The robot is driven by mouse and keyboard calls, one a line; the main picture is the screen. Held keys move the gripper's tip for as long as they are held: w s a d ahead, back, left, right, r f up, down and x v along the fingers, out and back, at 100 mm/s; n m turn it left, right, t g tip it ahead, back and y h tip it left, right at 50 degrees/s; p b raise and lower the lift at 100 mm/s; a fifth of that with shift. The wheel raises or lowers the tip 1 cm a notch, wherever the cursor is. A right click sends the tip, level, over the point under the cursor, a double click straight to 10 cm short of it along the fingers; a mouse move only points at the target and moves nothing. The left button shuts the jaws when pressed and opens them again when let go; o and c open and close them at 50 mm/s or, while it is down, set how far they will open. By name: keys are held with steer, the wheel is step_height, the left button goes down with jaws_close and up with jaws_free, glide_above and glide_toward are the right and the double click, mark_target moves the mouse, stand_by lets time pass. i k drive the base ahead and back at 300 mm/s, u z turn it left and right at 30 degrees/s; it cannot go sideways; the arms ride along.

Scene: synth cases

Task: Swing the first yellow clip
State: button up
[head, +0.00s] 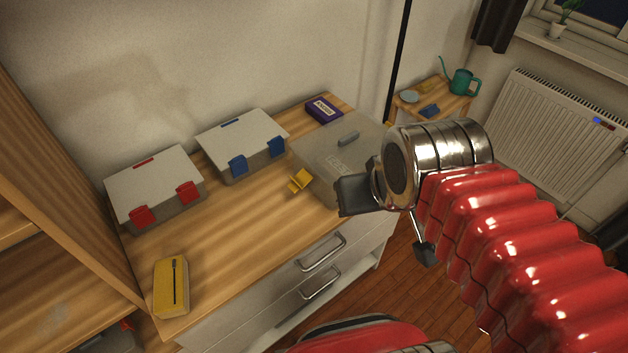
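A grey case (318,150) with a grey handle on its lid stands at the right end of the wooden dresser top. Its lid looks closed. One yellow clip (300,180) shows at its front left and sticks outward from the case. My gripper (357,196) is at the front right of this case, to the right of the yellow clip and apart from it in the picture. It hides the case's front right part, so I cannot see whether another clip is there. Its finger opening is not clear from this angle.
A case with red clips (155,180) and a case with blue clips (242,140) stand to the left. The dresser's middle front is clear. A wooden cabinet side (60,170) bounds the left.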

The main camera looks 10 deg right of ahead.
mark_target(304, 178)
steer(key=z, duration=0.5)
steer(key=k, duration=2)
steer(key=u, duration=0.35)
steer(key=i, duration=1)
steer(key=u, duration=0.05)
